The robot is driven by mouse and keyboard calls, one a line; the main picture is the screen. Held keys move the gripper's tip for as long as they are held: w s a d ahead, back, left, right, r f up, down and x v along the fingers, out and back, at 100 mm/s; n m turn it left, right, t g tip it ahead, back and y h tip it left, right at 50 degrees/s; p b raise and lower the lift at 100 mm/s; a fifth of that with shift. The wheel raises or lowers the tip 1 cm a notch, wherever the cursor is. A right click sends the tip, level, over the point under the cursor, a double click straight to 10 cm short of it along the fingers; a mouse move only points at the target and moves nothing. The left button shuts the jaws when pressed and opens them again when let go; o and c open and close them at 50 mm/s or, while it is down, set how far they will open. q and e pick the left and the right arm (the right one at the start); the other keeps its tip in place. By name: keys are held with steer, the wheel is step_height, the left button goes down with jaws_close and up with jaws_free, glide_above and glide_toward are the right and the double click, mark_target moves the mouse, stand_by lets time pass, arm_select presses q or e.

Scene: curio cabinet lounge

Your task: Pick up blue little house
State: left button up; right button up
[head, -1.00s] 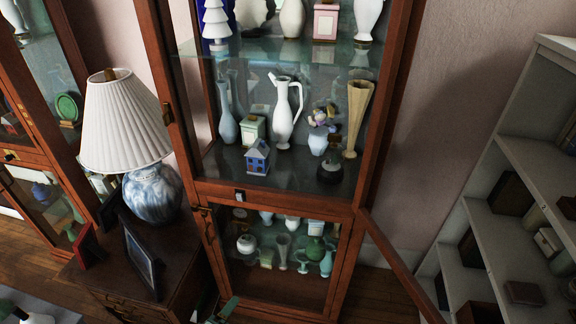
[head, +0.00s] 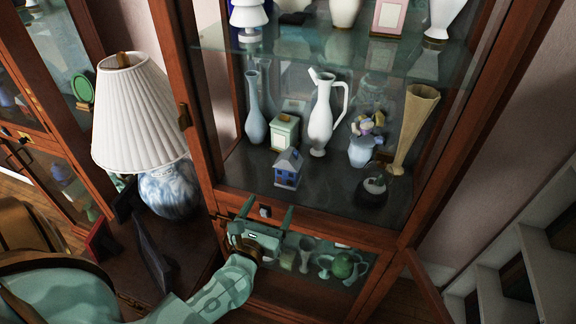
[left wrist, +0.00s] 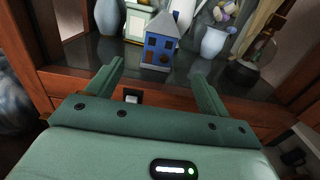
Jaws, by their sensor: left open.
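The blue little house (head: 288,168) stands upright near the front of the cabinet's middle shelf (head: 245,183), with a grey-blue roof and pale walls on one side. It also shows in the left wrist view (left wrist: 159,45), just beyond and between the fingertips. My left gripper (head: 267,215) is open and empty, just in front of the cabinet and a little below the house, apart from it. In the left wrist view my left gripper (left wrist: 160,75) has its two green fingers spread toward the shelf edge. My right gripper is not in view.
Close behind the house are a pale green box (head: 285,132), a white pitcher (head: 322,115) and a blue vase (head: 255,118). A flower vase (head: 362,150) and a dark round piece (head: 374,186) stand to the right. A lamp (head: 140,115) stands left of the cabinet, whose upper front is open.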

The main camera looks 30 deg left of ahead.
mark_target(285, 176)
arm_select(q)
steer(key=x, duration=1)
steer(key=shift+w+f, duration=0.1)
steer(key=shift+w, duration=0.2)
steer(key=x, duration=0.6)
steer(key=shift+w+a, duration=0.1)
steer(key=shift+a, duration=0.05)
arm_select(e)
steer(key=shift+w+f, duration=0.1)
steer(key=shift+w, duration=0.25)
arm_select(q)
steer(key=c, duration=1.2)
